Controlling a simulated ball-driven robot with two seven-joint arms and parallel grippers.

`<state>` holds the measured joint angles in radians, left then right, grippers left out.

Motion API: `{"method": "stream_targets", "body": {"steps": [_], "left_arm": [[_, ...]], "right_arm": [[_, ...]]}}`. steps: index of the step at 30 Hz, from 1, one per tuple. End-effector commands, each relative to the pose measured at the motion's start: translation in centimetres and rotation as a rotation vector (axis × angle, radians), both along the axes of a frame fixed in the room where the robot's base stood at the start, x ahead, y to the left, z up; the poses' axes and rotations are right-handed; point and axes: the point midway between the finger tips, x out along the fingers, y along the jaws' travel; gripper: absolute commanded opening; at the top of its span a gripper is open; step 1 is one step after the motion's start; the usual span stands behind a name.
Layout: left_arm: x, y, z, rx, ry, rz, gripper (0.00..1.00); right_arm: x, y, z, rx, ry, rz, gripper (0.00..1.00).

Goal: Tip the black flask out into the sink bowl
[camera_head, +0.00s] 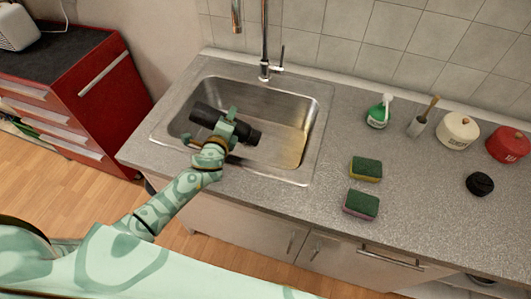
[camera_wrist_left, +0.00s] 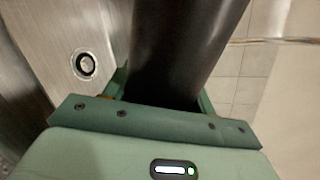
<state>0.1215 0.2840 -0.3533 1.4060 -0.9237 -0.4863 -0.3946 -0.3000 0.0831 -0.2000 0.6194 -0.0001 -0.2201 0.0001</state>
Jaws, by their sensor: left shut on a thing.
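The black flask (camera_head: 206,114) lies roughly on its side over the sink bowl (camera_head: 285,105), its long axis running from upper left to lower right in the head view. My left gripper (camera_head: 228,124) is shut around its middle. In the left wrist view the flask's dark body (camera_wrist_left: 187,45) fills the space between the fingers, and its ends are out of frame. The head view does not show clearly which end is the mouth, and I see no clear stream leaving it. My right gripper is not in view.
The tap (camera_head: 264,45) rises behind the bowl. On the counter to the right are a green spray bottle (camera_head: 378,111), a brush holder (camera_head: 417,126), two sponges (camera_head: 366,168), a cream pot (camera_head: 457,131), a red pot (camera_head: 508,145) and a black round object (camera_head: 480,184). A red cabinet (camera_head: 85,85) stands left.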

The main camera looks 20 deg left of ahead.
Motion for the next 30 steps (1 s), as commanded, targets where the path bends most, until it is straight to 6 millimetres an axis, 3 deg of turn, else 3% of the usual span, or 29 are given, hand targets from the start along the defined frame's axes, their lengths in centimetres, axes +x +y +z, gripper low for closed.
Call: {"method": "stream_targets", "body": {"steps": [5,10,14,16,20,25,30], "left_arm": [[0.0,1.2,0.2,-0.28,-0.012,0.001,0.22],[-0.1,2.3,-0.1,-0.708,-0.028,0.002,0.22],[0.0,0.9,2.1,-0.983,-0.04,-0.003,0.22],[0.1,-0.1,2.0,-1.154,-0.046,-0.002,0.22],[0.1,-0.7,4.3,-1.32,-0.052,-0.004,0.22],[0.1,-0.4,4.8,-1.68,-0.062,-0.004,0.22],[0.1,-0.6,5.6,-1.889,-0.067,-0.006,0.22]], "right_arm": [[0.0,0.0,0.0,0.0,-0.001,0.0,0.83],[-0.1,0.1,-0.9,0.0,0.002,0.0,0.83],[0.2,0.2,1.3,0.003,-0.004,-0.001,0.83],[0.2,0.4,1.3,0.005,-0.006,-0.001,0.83],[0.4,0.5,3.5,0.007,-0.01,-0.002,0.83],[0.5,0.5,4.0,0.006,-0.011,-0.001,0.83],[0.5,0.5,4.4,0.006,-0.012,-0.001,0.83]]}}
